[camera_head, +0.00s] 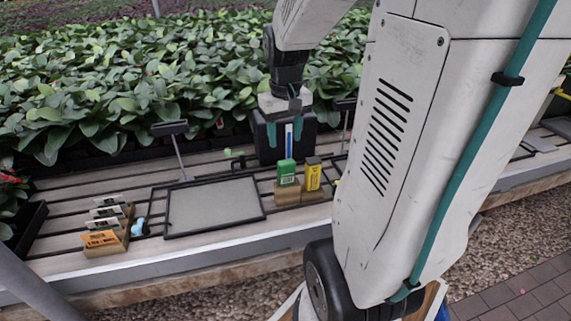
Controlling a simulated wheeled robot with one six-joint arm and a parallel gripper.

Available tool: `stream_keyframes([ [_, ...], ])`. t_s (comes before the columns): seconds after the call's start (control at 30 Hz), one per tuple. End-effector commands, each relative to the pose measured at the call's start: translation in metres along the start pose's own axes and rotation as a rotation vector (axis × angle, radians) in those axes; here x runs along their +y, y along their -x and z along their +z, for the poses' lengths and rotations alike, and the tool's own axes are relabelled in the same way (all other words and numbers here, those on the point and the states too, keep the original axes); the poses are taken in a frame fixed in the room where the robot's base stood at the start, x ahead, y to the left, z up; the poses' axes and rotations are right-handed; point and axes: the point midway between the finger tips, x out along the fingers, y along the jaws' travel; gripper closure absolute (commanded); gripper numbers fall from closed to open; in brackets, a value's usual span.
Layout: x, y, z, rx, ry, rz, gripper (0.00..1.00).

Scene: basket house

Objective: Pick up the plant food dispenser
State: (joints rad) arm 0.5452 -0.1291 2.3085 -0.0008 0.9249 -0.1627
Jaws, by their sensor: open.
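My gripper (285,137) points down with its two teal fingers apart, above the slatted bench. A narrow blue-and-white upright piece (289,140) shows between the fingers; I cannot tell whether it is touched. Below stand a green container (286,173) and a yellow container with a dark top (313,174), side by side in a brown wooden holder (292,195). The fingertips appear above the green container, with a gap in the picture. The labels are too small to read, so I cannot tell which item is the plant food dispenser.
A black-framed grey tray (215,207) lies left of the holder. A wooden rack (108,246) with cards and a small blue-and-white item (138,227) stand farther left. A black box (262,148) is behind my gripper. Dense leafy plants (130,80) fill the back.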

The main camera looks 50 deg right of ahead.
Motion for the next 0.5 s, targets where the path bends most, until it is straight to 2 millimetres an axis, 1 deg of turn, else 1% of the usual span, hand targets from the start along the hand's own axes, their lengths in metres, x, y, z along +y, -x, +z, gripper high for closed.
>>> stream_keyframes([
  [0.03, 0.024, -0.017, -0.011, -0.017, -0.044, -0.001, 0.51],
  [0.1, 0.051, -0.035, -0.024, -0.024, -0.086, -0.002, 0.51],
  [0.2, 0.082, -0.057, -0.034, -0.033, -0.13, -0.003, 0.51],
  [0.3, 0.102, -0.071, -0.038, -0.036, -0.157, -0.003, 0.51],
  [0.33, 0.106, -0.074, -0.039, -0.037, -0.161, -0.004, 0.51],
  [0.4, 0.111, -0.082, -0.04, -0.039, -0.168, -0.004, 0.51],
  [0.5, 0.112, -0.097, -0.039, -0.041, -0.17, -0.005, 0.51],
])
